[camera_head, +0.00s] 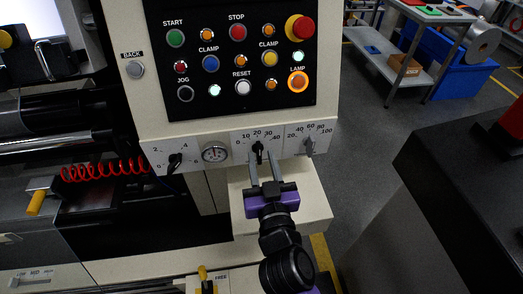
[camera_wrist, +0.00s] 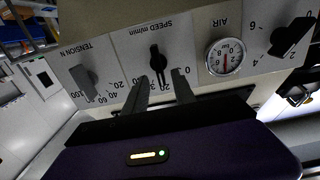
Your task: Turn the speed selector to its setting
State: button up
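The speed selector is a black bar knob (camera_head: 258,147) on a pale plate marked from 0 to 40. In the wrist view, where the panel appears upside down, the knob (camera_wrist: 157,66) sits under the label "SPEED m/min". Its bar stands nearly upright, roughly in line with the 20; the exact setting is hard to read. My gripper (camera_head: 263,158) is open just in front of the knob. In the wrist view its two fingertips (camera_wrist: 160,77) stand apart, one on each side of the knob's near end, with gaps visible. I cannot tell how deep they reach.
The grey tension knob (camera_head: 309,146) is close on the right. The air gauge (camera_head: 215,152) and another black knob (camera_head: 175,161) are on the left. A button panel (camera_head: 238,65) is above, with its orange lamp button lit. A pale ledge (camera_head: 312,208) juts out below.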

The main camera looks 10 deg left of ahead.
jog(key=shift+x, duration=1.15)
grip_shut()
jog(key=shift+a+n, duration=0.1)
jog(key=shift+n, duration=0.2)
jog(key=n, duration=0.5)
jog(key=shift+s+a+f, duration=0.1)
jog(key=shift+a, duration=0.2)
jog(key=n, duration=0.6)
jog(key=shift+s+a+f+p, duration=0.1)
jog(key=shift+a+f+p, duration=0.15)
jog(key=shift+a+p, duration=0.1)
jog(key=shift+n, duration=0.3)
